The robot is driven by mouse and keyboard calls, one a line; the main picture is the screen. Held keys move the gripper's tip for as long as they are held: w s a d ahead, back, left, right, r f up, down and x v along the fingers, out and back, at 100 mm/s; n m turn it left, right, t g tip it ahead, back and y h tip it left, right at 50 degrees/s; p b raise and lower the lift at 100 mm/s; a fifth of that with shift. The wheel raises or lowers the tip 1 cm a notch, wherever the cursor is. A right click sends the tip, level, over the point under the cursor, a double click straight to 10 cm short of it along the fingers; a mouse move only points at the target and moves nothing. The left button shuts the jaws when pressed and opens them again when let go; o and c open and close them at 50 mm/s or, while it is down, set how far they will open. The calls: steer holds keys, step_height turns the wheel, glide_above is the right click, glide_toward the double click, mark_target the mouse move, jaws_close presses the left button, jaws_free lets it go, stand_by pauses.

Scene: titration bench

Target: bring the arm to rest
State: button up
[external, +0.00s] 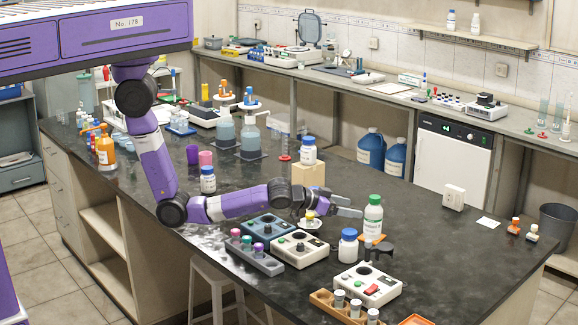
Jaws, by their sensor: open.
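My arm reaches in from the upper left over the dark bench (440,235). My gripper (354,206) is at the arm's end, pointing right, with its two fingers apart and nothing seen between them. It is above the bench, left of a white bottle with a green cap (373,217). Whether the fingers touch anything cannot be told from this view.
Near the gripper are a blue-capped white bottle (348,246), a cardboard box (308,174) with another bottle on it, a white instrument (302,249) and a blue-grey one (270,230). A rack of vials (255,257) stands in front. The bench's right part is mostly clear.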

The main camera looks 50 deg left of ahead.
steer(key=shift+v, duration=0.95)
step_height(320, 180, up, 5)
steer(key=s+m+t+h, duration=0.1)
steer(key=s+m+h, duration=0.1)
steer(key=s+h, duration=0.1)
steer(key=s+a+f+n+y+b, duration=0.1)
steer(key=s+a+n+y, duration=0.2)
steer(key=s+a, duration=1.2)
steer(key=s+a+f+n+t+y+b, duration=0.1)
steer(key=s+a+y, duration=0.4)
steer(key=s+a, duration=1.1)
steer(key=a+f+n+b, duration=0.1)
steer(key=a+n, duration=0.1)
steer(key=a, duration=0.4)
steer(key=shift+a+n, duration=0.3)
